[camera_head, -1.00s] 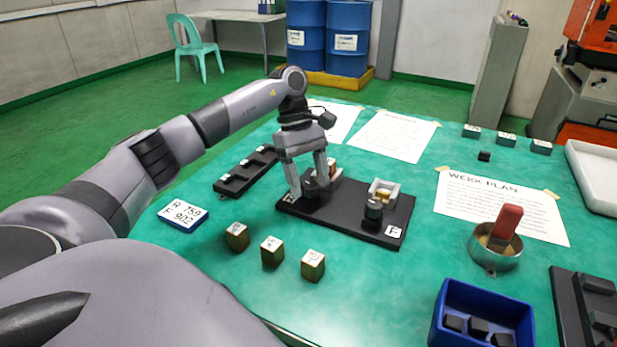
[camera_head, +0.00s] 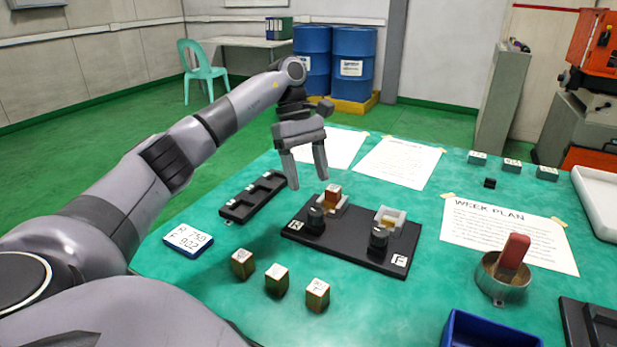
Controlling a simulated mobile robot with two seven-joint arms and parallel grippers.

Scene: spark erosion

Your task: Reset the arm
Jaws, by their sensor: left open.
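My left arm reaches in from the left over the table. My left gripper (camera_head: 306,184) is open and empty, with its fingers pointing down. It hangs above and just behind the black fixture plate (camera_head: 352,254), clear of it. On the plate's R side stand a black round knob (camera_head: 315,219) and a light holder (camera_head: 336,207) with a copper-brown block (camera_head: 332,194) in it. On the F side stand another black knob (camera_head: 378,239) and a light holder (camera_head: 391,216). My right gripper is not in view.
Several marked brass blocks (camera_head: 277,280) and a label card (camera_head: 189,239) lie in front. A black slotted rack (camera_head: 253,197) is at the left. A metal cup (camera_head: 502,284) with a red piece, a blue bin (camera_head: 485,332) and paper sheets (camera_head: 400,162) lie to the right and back.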

